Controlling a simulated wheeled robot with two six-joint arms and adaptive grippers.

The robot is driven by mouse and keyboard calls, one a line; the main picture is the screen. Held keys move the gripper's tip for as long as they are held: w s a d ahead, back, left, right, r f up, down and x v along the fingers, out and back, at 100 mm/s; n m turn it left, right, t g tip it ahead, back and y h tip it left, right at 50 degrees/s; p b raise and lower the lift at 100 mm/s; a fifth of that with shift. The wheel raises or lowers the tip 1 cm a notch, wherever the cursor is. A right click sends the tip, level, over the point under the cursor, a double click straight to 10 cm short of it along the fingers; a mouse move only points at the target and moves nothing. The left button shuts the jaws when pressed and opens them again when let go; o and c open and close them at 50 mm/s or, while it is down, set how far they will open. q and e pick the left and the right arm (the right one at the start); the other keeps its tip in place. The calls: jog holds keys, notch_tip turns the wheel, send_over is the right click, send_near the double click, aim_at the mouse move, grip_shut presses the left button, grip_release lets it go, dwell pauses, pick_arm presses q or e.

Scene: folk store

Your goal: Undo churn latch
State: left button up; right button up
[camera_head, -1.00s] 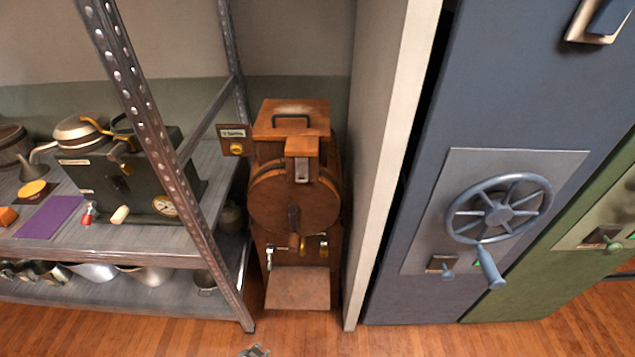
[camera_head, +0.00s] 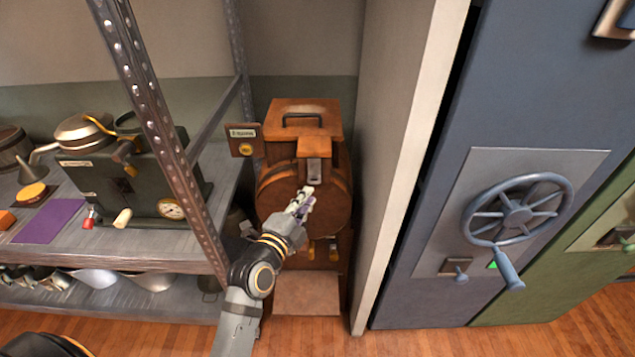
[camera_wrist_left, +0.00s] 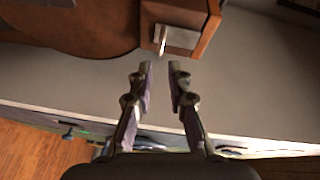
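The wooden churn (camera_head: 308,120) stands on the floor between the shelf and a pale partition. It has a box top with a handle and a round drum (camera_head: 338,212) in front. Its grey metal latch plate (camera_head: 314,168) sits on the block above the drum. The latch also shows in the left wrist view (camera_wrist_left: 180,40), with a thin pale lever at its edge. My left gripper (camera_head: 306,192) is in front of the drum, just below the latch, and hides part of the drum. In the wrist view its fingers (camera_wrist_left: 160,70) are apart and empty, apparently short of the latch. My right gripper is not in view.
A metal shelf with a perforated post (camera_head: 165,125) stands left, beside my left arm. The pale partition (camera_head: 405,150) is close on the churn's right. A blue cabinet with a handwheel (camera_head: 515,212) stands farther right. A small sign (camera_head: 244,134) with a yellow knob is beside the churn.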

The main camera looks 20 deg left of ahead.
aim_at(315, 173)
pick_arm(q)
jog(key=w+p, duration=0.1)
jog(key=w, duration=0.5)
jog(key=shift+w+d+f, duration=0.2)
jog(key=shift+d, duration=0.15)
grip_shut()
